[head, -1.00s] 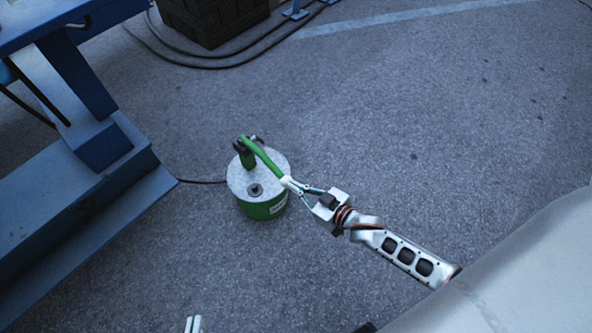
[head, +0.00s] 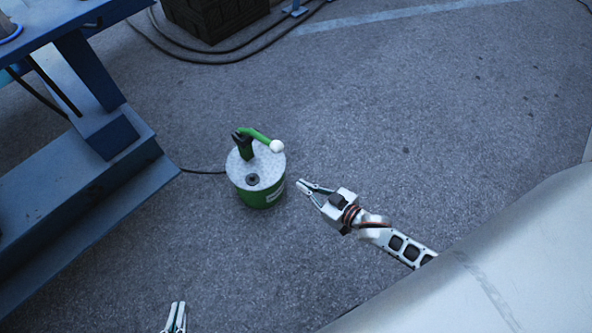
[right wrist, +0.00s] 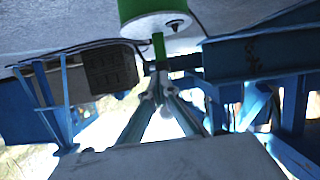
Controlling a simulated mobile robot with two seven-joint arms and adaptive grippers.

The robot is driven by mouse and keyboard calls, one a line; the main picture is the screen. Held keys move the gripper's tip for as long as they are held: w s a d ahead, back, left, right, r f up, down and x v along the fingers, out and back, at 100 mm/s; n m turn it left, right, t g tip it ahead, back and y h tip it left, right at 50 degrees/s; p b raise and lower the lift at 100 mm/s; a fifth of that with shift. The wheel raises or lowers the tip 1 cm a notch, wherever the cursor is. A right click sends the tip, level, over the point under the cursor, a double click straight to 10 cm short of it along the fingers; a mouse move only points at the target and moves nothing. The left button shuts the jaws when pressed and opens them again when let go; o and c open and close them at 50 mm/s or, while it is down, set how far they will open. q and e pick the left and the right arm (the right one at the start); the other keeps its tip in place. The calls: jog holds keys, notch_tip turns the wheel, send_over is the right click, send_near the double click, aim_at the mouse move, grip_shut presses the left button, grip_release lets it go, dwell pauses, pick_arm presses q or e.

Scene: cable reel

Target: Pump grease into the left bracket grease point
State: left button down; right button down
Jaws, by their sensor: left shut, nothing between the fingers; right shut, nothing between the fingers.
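The green grease pump (head: 264,197) is a drum with a pale lid on the floor in the head view. Its green handle (head: 256,135) ends in a white knob (head: 277,146) pointing right. My right gripper (head: 302,186) is shut and empty, just lower right of the knob and apart from it. In the right wrist view its fingertips (right wrist: 158,90) meet, with the drum (right wrist: 150,12) and green handle (right wrist: 158,46) beyond. My left gripper (head: 176,310) is shut and empty at the bottom edge of the head view. I cannot make out the left bracket grease point.
A blue steel stand (head: 60,215) fills the left side. A thin black hose (head: 203,172) runs from the drum toward it. A dark crate (head: 215,18) and dark cables (head: 185,60) lie at the top. The floor right of the drum is open.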

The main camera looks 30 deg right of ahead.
jog(key=s, duration=0.1)
jog(key=s+d, duration=0.1)
jog(key=s, duration=0.1)
jog(key=s+f, duration=0.1)
jog(key=shift+s+d, duration=0.35)
dwell(1.3)
